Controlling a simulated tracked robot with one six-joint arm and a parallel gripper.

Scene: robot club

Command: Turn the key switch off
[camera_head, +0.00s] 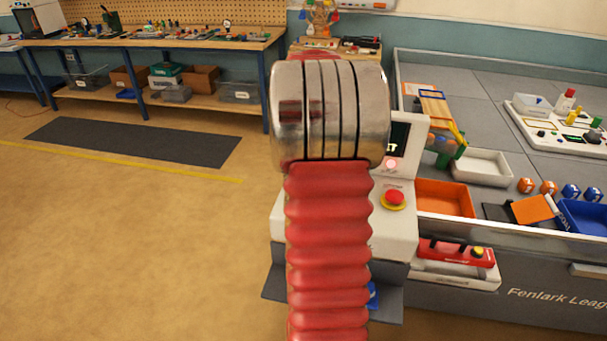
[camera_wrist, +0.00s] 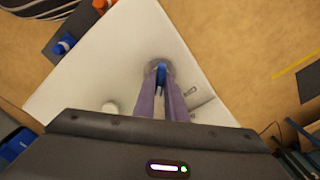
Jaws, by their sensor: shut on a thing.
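The key switch (camera_wrist: 161,68) shows a blue key in a round grey collar on the white console top, in the wrist view. My gripper (camera_wrist: 162,84) has its two purple fingers shut on the blue key, one on either side. The key looks roughly in line with the fingers; its marked position cannot be read. In the head view the white console (camera_head: 400,235) stands at the table's left end. My red and metal arm hides the key switch and my gripper there.
A red stop button (camera_head: 394,198) on a yellow base sits on the console. An orange tray (camera_head: 444,197) and a white tray (camera_head: 482,166) are to the right. Open floor (camera_head: 130,240) lies left.

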